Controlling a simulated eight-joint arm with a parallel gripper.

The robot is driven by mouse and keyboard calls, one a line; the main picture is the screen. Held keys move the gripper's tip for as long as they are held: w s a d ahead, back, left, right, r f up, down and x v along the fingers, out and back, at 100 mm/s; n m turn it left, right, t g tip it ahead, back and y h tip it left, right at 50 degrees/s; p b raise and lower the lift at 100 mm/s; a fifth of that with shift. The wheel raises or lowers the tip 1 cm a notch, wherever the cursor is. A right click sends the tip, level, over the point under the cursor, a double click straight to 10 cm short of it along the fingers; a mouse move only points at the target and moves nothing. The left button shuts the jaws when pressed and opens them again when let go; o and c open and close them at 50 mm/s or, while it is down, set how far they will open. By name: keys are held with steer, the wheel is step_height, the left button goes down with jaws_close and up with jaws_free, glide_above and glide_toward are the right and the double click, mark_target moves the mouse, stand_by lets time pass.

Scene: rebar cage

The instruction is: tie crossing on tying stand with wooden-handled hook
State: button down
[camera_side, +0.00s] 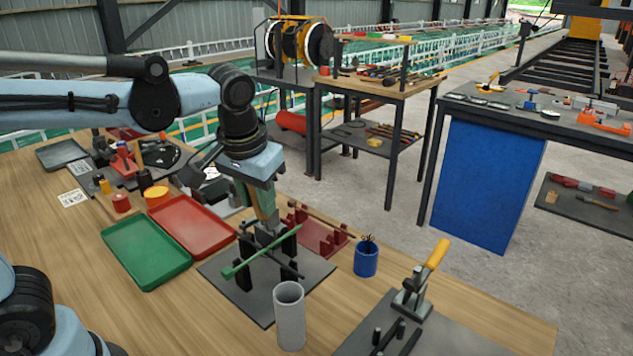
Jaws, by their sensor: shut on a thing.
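The tying stand is a dark plate (222,284) with black posts on the wooden table. A green bar (246,263) and a dark bar (288,268) cross on its posts. My gripper (264,218) points down just above the crossing and is shut on a tan, wooden-looking piece (262,198), which appears to be the handle of the hook. The hook's tip and any tie wire at the crossing are hidden or too small to tell. I cannot tell whether the hook touches the bars.
A grey cylinder (289,318) stands close in front of the stand. A blue cup (366,258) and a red rack (325,238) are to its right and behind. Green (147,277) and red (222,238) trays lie left. A yellow-handled tool (437,254) stands on another plate at right.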

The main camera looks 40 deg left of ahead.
steer(key=shift+v, duration=3.6)
steer(key=shift+a, duration=0.15)
